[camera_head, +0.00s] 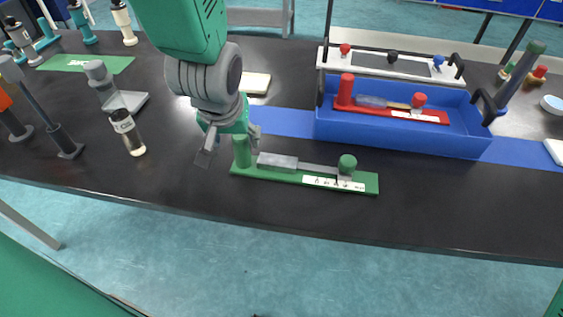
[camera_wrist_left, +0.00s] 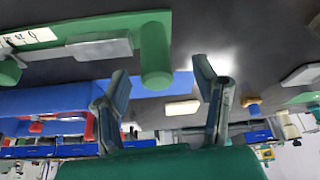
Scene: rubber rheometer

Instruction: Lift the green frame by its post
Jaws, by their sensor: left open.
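The green frame (camera_head: 275,177) lies flat on the black table, with an upright green post (camera_head: 242,151) at its left end and a round green knob (camera_head: 347,163) near its right end. A grey block and a white label sit on its bar. My left gripper (camera_head: 229,147) is open and empty beside the post. In the left wrist view, the post (camera_wrist_left: 155,55) shows between the open fingertips of my left gripper (camera_wrist_left: 163,80), slightly beyond them, with gaps on both sides. I see no contact. My right gripper is not in view.
A blue tray (camera_head: 400,139) behind the green frame holds a red frame (camera_head: 385,110). A white panel (camera_head: 392,66) with knobs stands behind it. A dark bottle (camera_head: 126,132) and grey stands are at left. The table in front of the green frame is clear.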

